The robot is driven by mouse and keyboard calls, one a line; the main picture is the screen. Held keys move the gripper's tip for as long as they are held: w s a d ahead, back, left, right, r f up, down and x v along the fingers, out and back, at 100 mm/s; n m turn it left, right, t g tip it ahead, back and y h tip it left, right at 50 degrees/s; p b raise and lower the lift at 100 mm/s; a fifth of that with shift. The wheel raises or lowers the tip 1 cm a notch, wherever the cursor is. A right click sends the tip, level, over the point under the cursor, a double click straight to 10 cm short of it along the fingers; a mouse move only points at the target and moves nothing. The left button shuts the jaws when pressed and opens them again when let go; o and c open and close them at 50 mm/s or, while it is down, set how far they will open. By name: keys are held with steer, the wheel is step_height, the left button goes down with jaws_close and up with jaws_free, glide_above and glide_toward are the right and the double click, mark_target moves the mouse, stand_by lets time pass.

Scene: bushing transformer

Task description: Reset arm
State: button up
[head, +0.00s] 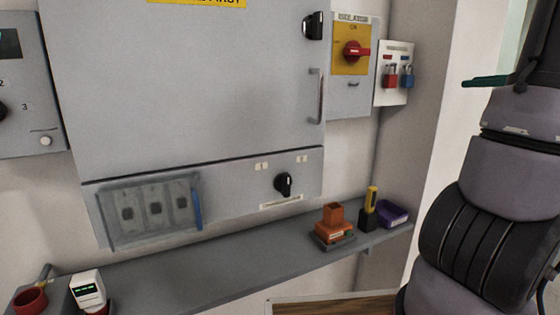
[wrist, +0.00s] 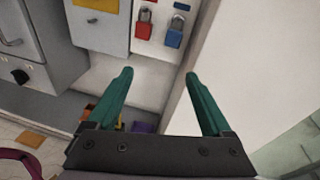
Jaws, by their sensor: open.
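My gripper (wrist: 158,95) shows in the wrist view with its two green fingers spread apart and nothing between them. In the head view one green finger (head: 487,81) shows at the upper right, beside my arm, which fills the right edge. The gripper is in front of the wall, apart from the cabinet and the shelf. Beyond the fingers in the wrist view are a red padlock (wrist: 144,24) and a blue padlock (wrist: 174,33) on a white board; neither is touched.
A large grey cabinet (head: 190,80) covers the wall, with a red rotary switch (head: 355,51) to its right. A grey shelf (head: 220,267) below carries an orange holder (head: 334,231), a yellow-and-black tool (head: 370,205), a purple bin (head: 394,214), a white device (head: 87,287) and a red cup (head: 30,300).

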steer(key=s+a+f+n+g, duration=0.15)
steer(key=a+n+g, duration=0.6)
steer(key=a, duration=1.05)
steer(key=s+a+f+n+h, duration=0.2)
steer(key=s+a+n+h, duration=0.4)
steer(key=n, duration=1.1)
steer(key=shift+s+a+f+t, duration=0.2)
steer(key=shift+s+a+t, duration=0.15)
steer(key=shift+s+a, duration=2.55)
steer(key=shift+w+a, duration=0.55)
